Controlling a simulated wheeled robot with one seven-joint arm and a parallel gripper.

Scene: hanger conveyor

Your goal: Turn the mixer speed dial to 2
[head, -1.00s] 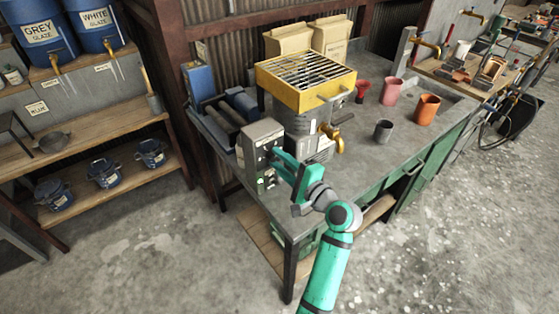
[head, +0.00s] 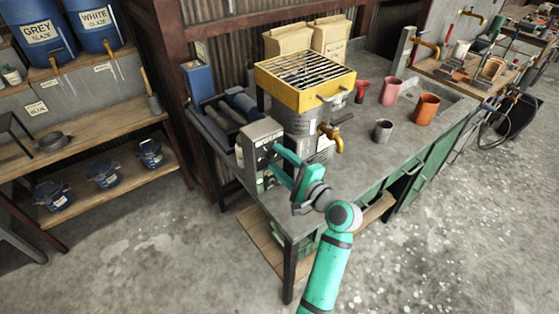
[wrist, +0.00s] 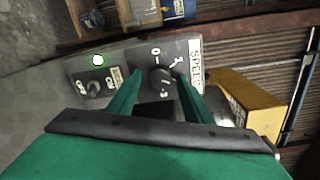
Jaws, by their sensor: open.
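The speed dial (wrist: 161,83) is a dark round knob on the grey mixer control box. It sits beside a "SPEED" label (wrist: 195,60), with number marks including 0 and 3 around it. I cannot clearly tell which number its pointer faces. My gripper (wrist: 156,84) is open, with one green finger on each side of the dial; whether the fingers touch it is unclear. In the head view, my gripper (head: 274,157) is at the front of the control box (head: 258,143) and hides the dial.
The yellow sieve box (head: 303,95) stands on a grey bucket behind. Several cups, including an orange one (head: 426,109), stand to the right on the bench.

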